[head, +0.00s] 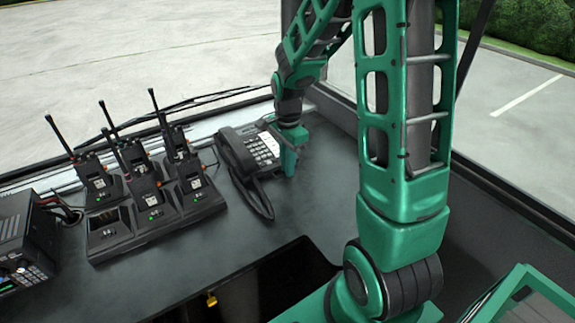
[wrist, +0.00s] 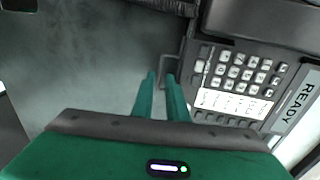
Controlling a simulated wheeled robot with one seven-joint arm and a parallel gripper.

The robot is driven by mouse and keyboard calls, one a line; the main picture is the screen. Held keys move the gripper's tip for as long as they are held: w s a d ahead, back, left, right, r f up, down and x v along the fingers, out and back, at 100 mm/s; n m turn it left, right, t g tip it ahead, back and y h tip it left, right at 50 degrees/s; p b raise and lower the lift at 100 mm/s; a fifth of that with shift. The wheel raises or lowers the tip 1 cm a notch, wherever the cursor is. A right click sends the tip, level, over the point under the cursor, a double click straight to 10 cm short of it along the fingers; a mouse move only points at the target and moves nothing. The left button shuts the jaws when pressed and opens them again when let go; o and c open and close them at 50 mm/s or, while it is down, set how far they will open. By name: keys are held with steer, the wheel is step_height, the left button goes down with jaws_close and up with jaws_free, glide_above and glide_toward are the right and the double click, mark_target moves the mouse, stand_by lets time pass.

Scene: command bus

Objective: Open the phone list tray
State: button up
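The black desk phone (head: 245,150) sits on the dark counter with its handset and coiled cord on its left side. In the wrist view its keypad (wrist: 240,75) and a white label strip (wrist: 232,103) show at the right. A thin dark wire-like loop (wrist: 182,56) sticks out from the phone's edge and may be the phone list tray's pull. The tray looks pushed in under the phone. My gripper (wrist: 160,76) points down at this edge, its two green fingers slightly apart around the loop's outer bar. I cannot tell whether they touch it. In the head view my gripper (head: 289,163) is right of the phone.
A charger base (head: 110,236) with several upright handheld radios stands left of the phone. A radio unit (head: 22,245) is at the far left. The counter between the phone and the right window edge is clear. A dark opening (head: 255,290) lies in front.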

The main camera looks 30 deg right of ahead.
steer(key=shift+f, duration=0.15)
jaws_close()
steer(key=shift+w, duration=0.1)
stand_by(1.3)
